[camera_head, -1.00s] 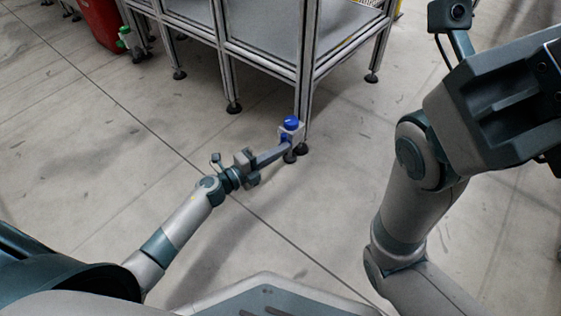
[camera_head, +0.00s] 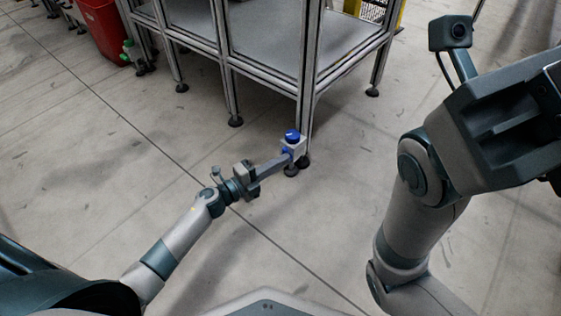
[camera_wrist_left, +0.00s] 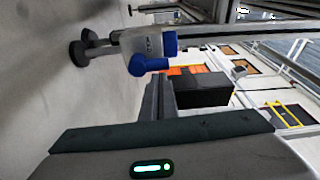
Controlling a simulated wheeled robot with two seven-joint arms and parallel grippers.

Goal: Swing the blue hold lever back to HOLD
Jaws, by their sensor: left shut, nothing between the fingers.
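The blue hold lever (camera_wrist_left: 148,65) sticks out of a small pale housing with a blue cap (camera_wrist_left: 167,43) in the left wrist view. The housing (camera_head: 299,147) also shows in the head view, low on the corner post of a metal frame, with the blue cap (camera_head: 292,135) on top. My left gripper (camera_head: 286,160) is shut and empty. Its fingertips are right by the lever side of the housing; I cannot tell whether they touch the lever. In the left wrist view the fingers (camera_wrist_left: 160,97) point towards the lever. The lever's marked positions are not readable.
The metal frame (camera_head: 309,85) stands on round feet behind the housing. A red bin (camera_head: 101,28) and a small green-topped item (camera_head: 131,50) are at upper left. My right arm fills the right side; its fingers are out of frame. The floor between is clear.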

